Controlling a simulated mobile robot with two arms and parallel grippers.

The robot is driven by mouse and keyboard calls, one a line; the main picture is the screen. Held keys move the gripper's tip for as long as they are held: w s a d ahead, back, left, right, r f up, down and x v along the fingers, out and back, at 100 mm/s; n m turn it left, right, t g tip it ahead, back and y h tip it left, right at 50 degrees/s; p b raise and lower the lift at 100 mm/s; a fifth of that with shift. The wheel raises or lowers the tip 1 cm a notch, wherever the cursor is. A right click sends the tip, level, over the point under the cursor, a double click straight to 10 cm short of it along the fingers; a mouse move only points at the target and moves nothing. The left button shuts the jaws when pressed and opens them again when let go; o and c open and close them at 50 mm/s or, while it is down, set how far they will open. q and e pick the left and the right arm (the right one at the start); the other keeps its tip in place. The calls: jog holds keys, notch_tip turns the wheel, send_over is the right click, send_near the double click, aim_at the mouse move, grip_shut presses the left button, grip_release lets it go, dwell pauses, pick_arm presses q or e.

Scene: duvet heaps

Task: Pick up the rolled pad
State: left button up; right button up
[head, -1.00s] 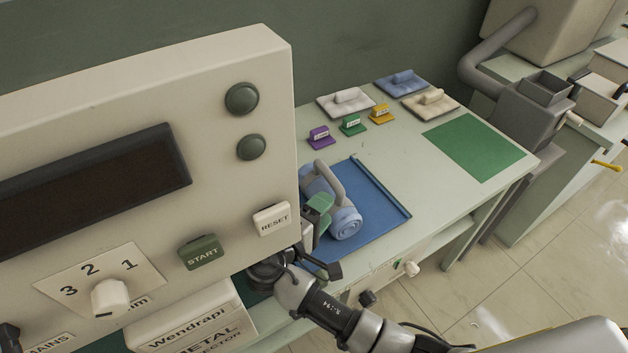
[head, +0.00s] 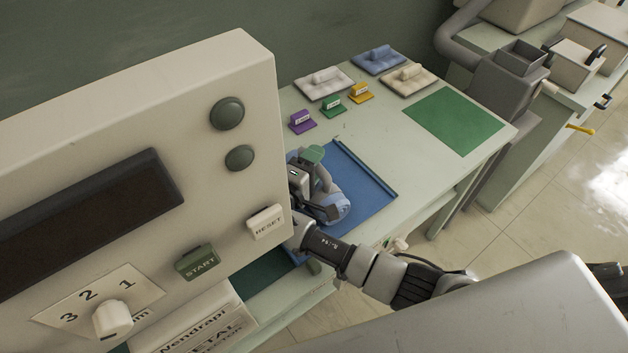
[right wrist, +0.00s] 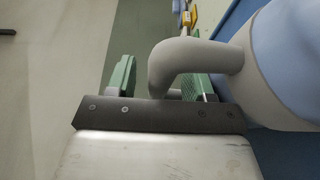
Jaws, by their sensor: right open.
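The rolled pad (head: 339,207) is a light blue roll with a grey carrying handle, lying on a blue mat (head: 362,190) in the head view. My right gripper (head: 312,160) is over it and hides much of the roll and handle. In the right wrist view, the green-padded fingers of the open right gripper (right wrist: 160,78) stand on either side of the grey handle (right wrist: 185,55). The blue roll (right wrist: 285,60) is beside the fingers at the right. My left gripper is not in view.
A large cream panel (head: 210,80) with buttons stands close on the left and hides part of the bench. Purple, green and yellow label blocks (head: 332,107) and several small pads (head: 325,82) lie at the back. A green mat (head: 455,120) lies bare at the right.

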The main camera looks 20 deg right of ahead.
grip_shut()
dwell(0.5)
